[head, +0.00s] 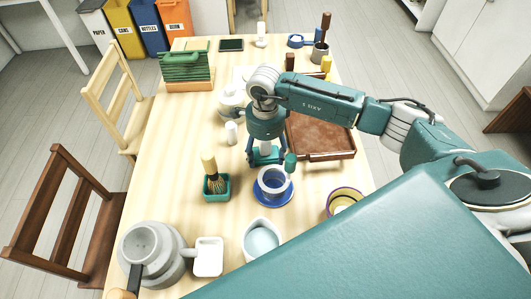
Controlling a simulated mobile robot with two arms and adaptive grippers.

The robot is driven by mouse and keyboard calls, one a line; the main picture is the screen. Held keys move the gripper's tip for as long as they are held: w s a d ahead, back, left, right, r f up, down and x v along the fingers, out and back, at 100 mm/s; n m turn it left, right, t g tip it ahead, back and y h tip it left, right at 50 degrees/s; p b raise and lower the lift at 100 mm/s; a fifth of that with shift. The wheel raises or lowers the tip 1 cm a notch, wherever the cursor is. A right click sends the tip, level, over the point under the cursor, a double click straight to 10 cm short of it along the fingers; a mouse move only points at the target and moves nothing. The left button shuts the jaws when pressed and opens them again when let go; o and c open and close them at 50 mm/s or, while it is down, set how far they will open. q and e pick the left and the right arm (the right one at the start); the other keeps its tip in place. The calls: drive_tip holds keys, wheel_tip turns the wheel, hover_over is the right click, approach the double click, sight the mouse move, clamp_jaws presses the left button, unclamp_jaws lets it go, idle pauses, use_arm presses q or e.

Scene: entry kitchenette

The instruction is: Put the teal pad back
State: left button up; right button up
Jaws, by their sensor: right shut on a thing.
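My right gripper (265,150) reaches down over the middle of the table, just behind the blue-rimmed cup. It is shut on a small teal piece (266,157) at its fingertips, which looks like the teal pad. The gripper hides much of it, and I cannot tell whether it touches the table. A rack of green slats on a wooden base (188,86) stands at the far left of the table. My left gripper is not in view.
A blue-rimmed cup on a blue saucer (273,199) stands close in front of the gripper. A brush in a green holder (217,188) is to its left, a brown tray (322,156) to its right. A white jug (261,238) and grey kettle (152,250) stand nearer.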

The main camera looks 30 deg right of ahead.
drive_tip(key=o, duration=1.3)
drive_tip(key=shift+f, duration=0.1)
drive_tip(key=shift+o, duration=0.2)
drive_tip(key=shift+p, duration=0.4)
drive_tip(key=r+p, duration=0.2)
drive_tip(key=r, duration=0.1)
drive_tip(key=r+p, duration=0.2)
drive_tip(key=r, duration=0.2)
drive_tip(key=d+r+p, duration=0.1)
drive_tip(key=r+p, duration=0.1)
drive_tip(key=r, duration=0.2)
drive_tip(key=shift+d, duration=0.1)
